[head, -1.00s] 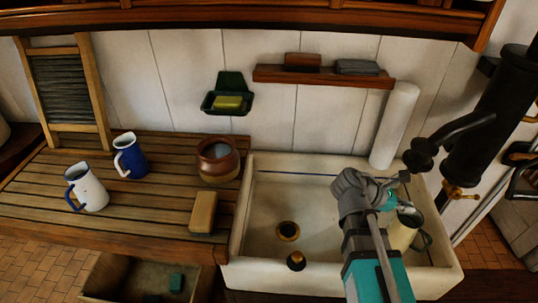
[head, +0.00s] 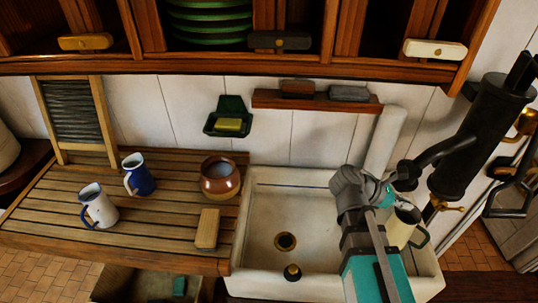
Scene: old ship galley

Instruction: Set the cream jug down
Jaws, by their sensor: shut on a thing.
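The cream jug (head: 397,228) is at the right end of the white sink (head: 334,268), with its dark green handle toward the right. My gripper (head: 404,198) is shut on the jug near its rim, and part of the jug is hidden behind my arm. The jug looks nearly upright. I cannot tell whether its base touches the sink floor or hangs above it.
The slatted wooden drainboard (head: 55,228) left of the sink holds a white mug (head: 99,207), a blue mug (head: 138,175), a brown pot (head: 220,179) and a wooden block (head: 208,228). A black pump (head: 462,150) stands at right. Cupboards hang above.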

